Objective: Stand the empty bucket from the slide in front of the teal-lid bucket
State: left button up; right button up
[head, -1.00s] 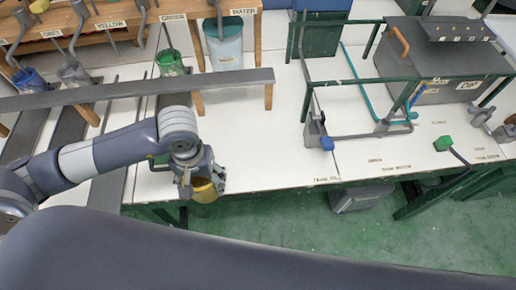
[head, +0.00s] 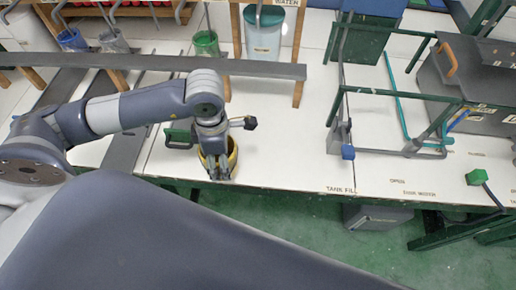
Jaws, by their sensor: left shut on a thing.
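A yellow-rimmed bucket (head: 234,158) is at my left gripper (head: 214,150), near the table's front edge. The left gripper is shut on it, and the fingers cover part of the bucket. I cannot tell whether its base touches the table. The teal-lid bucket (head: 263,38), pale-bodied and upright, stands farther back, behind the long grey rail and below the WATER sign. Grey slide strips (head: 125,150) run toward the front edge at the left. My right gripper is not in view.
The long grey rail (head: 240,68) on wooden legs crosses between the two buckets. A green bucket (head: 206,44) hangs or stands behind it. White table (head: 285,130) is bare to the right of my gripper, up to the green frame (head: 395,92) and grey tank.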

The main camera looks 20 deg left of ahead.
pick_arm(q)
jog(key=n, duration=0.3)
jog(key=a+n, duration=0.1)
jog(key=n, duration=0.1)
jog(key=shift+w+r+n+b, duration=0.15)
jog(key=shift+w+n+b, duration=0.05)
jog(key=shift+n+b, duration=0.2)
jog(key=n, duration=0.5)
jog(key=shift+w+a+r+n+b, duration=0.1)
jog(key=shift+a+n+b, duration=0.2)
jog(key=n, duration=0.5)
jog(key=shift+w+a+r+b, duration=0.1)
jog(key=shift+a+r+b, duration=0.05)
jog(key=shift+a+b, duration=0.2)
jog(key=n, duration=0.4)
jog(key=shift+a+r, duration=0.15)
jog(key=w+d+p, duration=0.1)
jog(key=w+d, duration=0.2)
jog(key=d, duration=0.1)
jog(key=w+d+f+p, duration=0.1)
jog(key=w+d, duration=0.3)
jog(key=w+d+p, duration=0.1)
jog(key=w+d, duration=0.2)
jog(key=d, duration=0.1)
jog(key=shift+w+f, duration=0.15)
jog(key=shift+w+d+f, duration=0.1)
notch_tip(320, 180, down, 3)
jog(key=shift+f+p, duration=0.15)
jog(key=shift+p, duration=0.55)
jog(key=shift+f, duration=0.1)
